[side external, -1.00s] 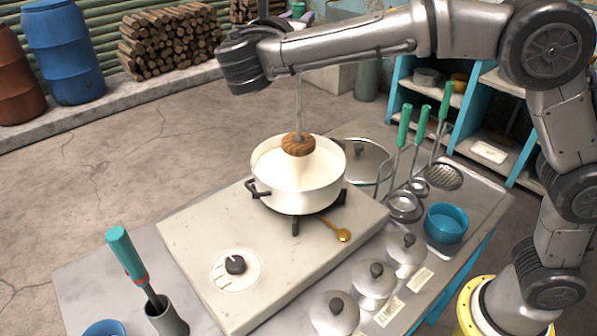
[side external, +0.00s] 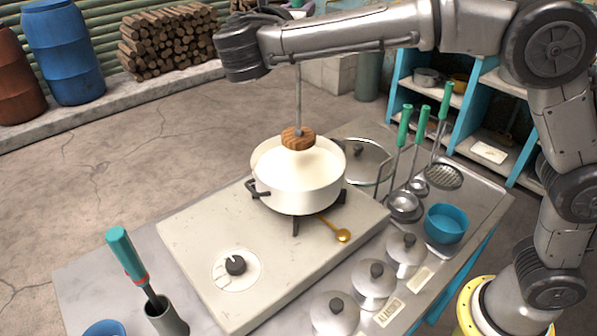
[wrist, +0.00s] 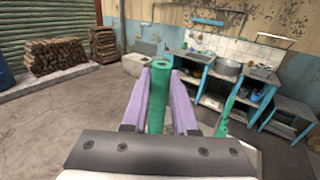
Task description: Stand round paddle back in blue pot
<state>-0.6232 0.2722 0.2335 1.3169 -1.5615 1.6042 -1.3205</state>
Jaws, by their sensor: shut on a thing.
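The round paddle has a wooden disc (side external: 298,138) on a thin metal rod, and its green handle (wrist: 157,112) shows in the wrist view. My gripper (wrist: 160,68) has its purple fingers shut on this handle. The paddle hangs upright with the disc over the white pot (side external: 297,190) of milk; I cannot tell if the disc still touches the milk. An empty-looking blue pot (side external: 446,223) stands on the counter at the right. Another blue container (side external: 104,328) is cut off at the bottom left.
The white pot sits on a burner of the stove (side external: 215,225). A gold spoon (side external: 341,235), small lidded pots (side external: 375,280), a glass-lidded pot (side external: 362,158) and green-handled ladles (side external: 404,205) crowd the space towards the blue pot. A teal-handled tool (side external: 128,255) stands front left.

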